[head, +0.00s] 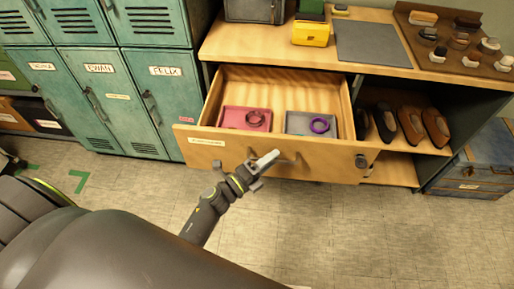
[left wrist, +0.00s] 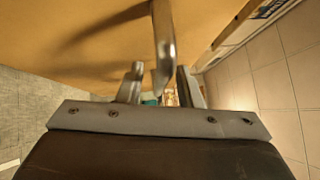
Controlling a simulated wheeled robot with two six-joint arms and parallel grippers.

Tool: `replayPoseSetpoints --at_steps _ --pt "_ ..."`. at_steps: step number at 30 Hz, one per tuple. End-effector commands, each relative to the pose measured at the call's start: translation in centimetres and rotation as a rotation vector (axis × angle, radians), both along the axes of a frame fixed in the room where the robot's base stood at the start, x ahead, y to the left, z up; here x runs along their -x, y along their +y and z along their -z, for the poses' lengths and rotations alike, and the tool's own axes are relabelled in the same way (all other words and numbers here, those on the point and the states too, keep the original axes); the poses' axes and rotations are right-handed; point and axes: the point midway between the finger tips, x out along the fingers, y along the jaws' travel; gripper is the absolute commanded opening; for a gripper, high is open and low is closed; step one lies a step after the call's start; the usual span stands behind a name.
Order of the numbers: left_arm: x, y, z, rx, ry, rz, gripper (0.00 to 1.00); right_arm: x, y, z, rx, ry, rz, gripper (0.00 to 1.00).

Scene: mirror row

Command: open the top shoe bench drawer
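The top shoe bench drawer (head: 325,167) stands pulled well out of the wooden bench, and its inside shows. My left gripper (head: 266,160) is at the drawer's front, by the bar handle (head: 289,158). In the left wrist view, the metal handle (left wrist: 164,40) runs between the two fingers of my left gripper (left wrist: 160,80). The fingers stand apart, with a gap on both sides of the bar, so the gripper is open around it. My right gripper is not in view.
The drawer holds a pink tray (head: 232,120) and a grey tray (head: 299,122), each with a ring-like item. Teal lockers (head: 122,105) stand left of the bench. Brown shoes (head: 411,124) fill a shelf at right. The floor (head: 350,225) in front is clear.

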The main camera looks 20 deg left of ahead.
Motion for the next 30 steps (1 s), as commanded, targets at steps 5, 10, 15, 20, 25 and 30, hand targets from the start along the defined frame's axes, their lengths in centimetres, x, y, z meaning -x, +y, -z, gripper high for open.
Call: replayPoseSetpoints --at_steps 5,10,15,20,25,30 --pt "0.5 0.3 0.1 -0.001 0.0 0.0 0.33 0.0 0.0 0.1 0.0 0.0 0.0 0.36" --pt "2.8 1.5 0.7 -0.002 0.002 -0.001 0.33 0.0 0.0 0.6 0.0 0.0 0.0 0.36" --pt "6.4 3.6 1.4 -0.003 0.004 0.0 0.33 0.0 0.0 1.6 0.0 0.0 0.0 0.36" --pt "9.8 5.5 1.9 -0.003 0.004 0.0 0.33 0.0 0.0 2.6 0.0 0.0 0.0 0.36" --pt "12.8 7.2 2.2 -0.002 0.003 0.002 0.33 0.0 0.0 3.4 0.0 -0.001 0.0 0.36" --pt "14.5 8.2 2.4 -0.001 0.002 0.0 0.33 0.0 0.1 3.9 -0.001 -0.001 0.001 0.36"
